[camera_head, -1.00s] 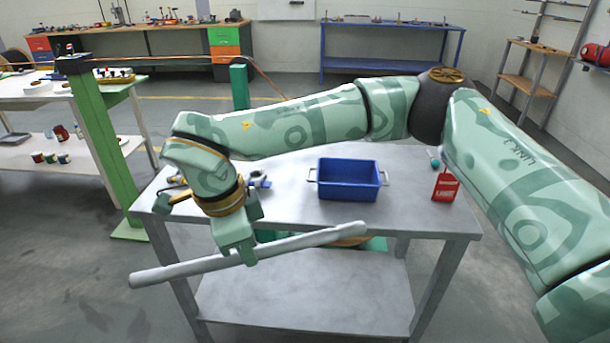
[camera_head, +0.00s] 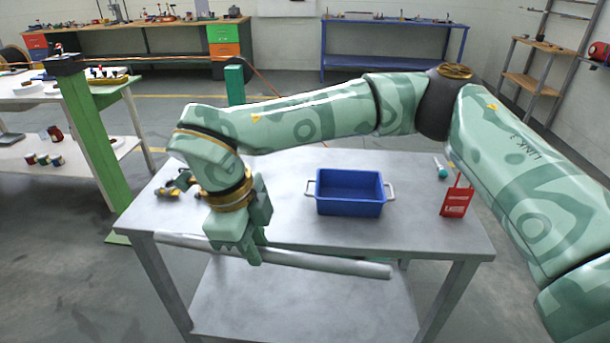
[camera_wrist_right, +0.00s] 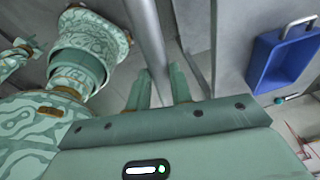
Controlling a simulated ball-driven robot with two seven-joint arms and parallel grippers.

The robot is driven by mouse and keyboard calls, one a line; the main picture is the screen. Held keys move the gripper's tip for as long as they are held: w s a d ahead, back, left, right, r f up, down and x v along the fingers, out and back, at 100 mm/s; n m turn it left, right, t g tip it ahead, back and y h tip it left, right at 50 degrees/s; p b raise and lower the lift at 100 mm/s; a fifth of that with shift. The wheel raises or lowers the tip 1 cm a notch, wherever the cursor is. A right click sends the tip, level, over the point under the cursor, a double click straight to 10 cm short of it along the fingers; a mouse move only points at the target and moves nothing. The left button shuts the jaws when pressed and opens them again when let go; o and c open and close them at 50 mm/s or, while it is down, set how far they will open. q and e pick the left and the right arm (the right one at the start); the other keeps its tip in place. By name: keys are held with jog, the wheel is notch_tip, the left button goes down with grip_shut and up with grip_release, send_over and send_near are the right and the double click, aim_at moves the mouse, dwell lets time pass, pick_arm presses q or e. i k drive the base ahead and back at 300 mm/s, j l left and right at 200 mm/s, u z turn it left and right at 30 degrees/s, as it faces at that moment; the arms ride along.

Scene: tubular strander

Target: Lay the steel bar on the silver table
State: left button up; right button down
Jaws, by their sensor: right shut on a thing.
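The steel bar (camera_head: 325,263) is a long grey rod. My right gripper (camera_head: 252,254) is shut on it left of its middle and holds it along the front edge of the silver table (camera_head: 420,234). The bar slopes slightly down to the right in the head view; whether it touches the table edge I cannot tell. In the right wrist view the bar (camera_wrist_right: 148,35) runs up from between the fingers of my right gripper (camera_wrist_right: 158,88).
A blue bin (camera_head: 350,208) with side handles stands mid-table. A red tag-like item (camera_head: 456,201) and a small teal-ended tool (camera_head: 441,170) lie to its right. Small metal parts (camera_head: 172,190) lie at the table's left. The table's front right is clear. A green post (camera_head: 95,150) stands left.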

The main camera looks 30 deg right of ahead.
aim_at(295, 180)
jog(key=i+l, duration=1.05)
